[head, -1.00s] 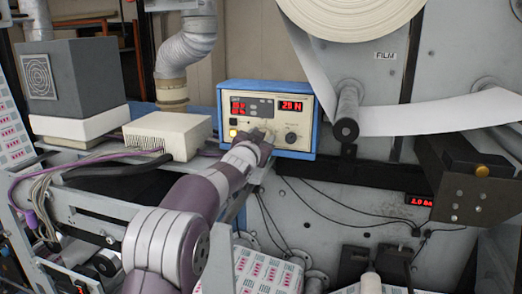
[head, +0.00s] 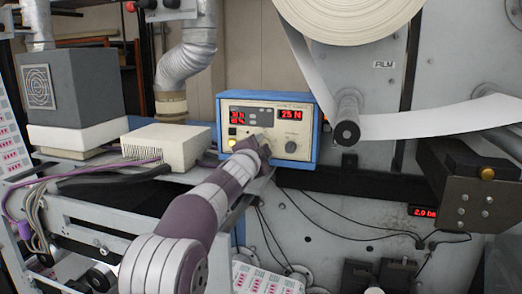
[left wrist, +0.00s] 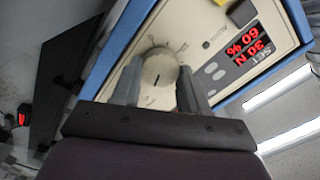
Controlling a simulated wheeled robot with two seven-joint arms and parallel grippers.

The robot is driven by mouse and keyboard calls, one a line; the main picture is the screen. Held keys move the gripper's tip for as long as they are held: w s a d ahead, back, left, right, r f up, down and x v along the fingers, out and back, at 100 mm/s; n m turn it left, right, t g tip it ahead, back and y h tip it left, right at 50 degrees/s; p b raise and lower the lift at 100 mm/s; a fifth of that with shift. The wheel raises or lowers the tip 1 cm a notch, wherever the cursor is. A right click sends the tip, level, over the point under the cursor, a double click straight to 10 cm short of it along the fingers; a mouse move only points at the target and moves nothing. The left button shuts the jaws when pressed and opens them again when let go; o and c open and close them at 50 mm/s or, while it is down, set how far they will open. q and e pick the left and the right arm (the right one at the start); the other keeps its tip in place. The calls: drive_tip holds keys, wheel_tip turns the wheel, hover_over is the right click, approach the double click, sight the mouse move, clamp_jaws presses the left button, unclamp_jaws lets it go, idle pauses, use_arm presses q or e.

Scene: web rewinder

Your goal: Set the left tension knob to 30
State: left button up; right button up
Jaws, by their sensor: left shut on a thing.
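The blue-framed control box (head: 316,110) has a cream front panel. My left gripper (head: 258,146) reaches its lower left part and hides the left tension knob in the head view. In the left wrist view the round cream left tension knob (left wrist: 160,70) sits between the two grey fingers of my left gripper (left wrist: 158,88), which is shut on it. The left display (left wrist: 247,45) appears turned over there and seems to read SET, 30 N and 60 %. The right display (head: 290,114) reads 25 N. My right gripper is not in view.
A dark right knob (head: 291,147) is on the panel, and a lit yellow button (head: 233,143) is at its left. A white box (head: 165,146) stands left of the control box. A roller (head: 347,125) with white web is to the right.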

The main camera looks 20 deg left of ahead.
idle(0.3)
use_arm(q)
drive_tip(key=o, duration=1)
drive_tip(key=shift+o, duration=0.3)
drive_tip(key=shift+w, duration=0.1)
drive_tip(key=s+b, duration=0.2)
drive_tip(key=s, duration=0.1)
drive_tip(key=s+b, duration=0.2)
drive_tip(key=shift+s+a+f, duration=0.1)
drive_tip(key=shift+a+f, duration=0.05)
drive_tip(key=shift+f, duration=0.25)
drive_tip(key=s+b, duration=0.1)
drive_tip(key=s, duration=0.6)
drive_tip(key=shift+s+r, duration=0.2)
drive_tip(key=shift+r, duration=0.15)
drive_tip(key=shift+a, duration=0.1)
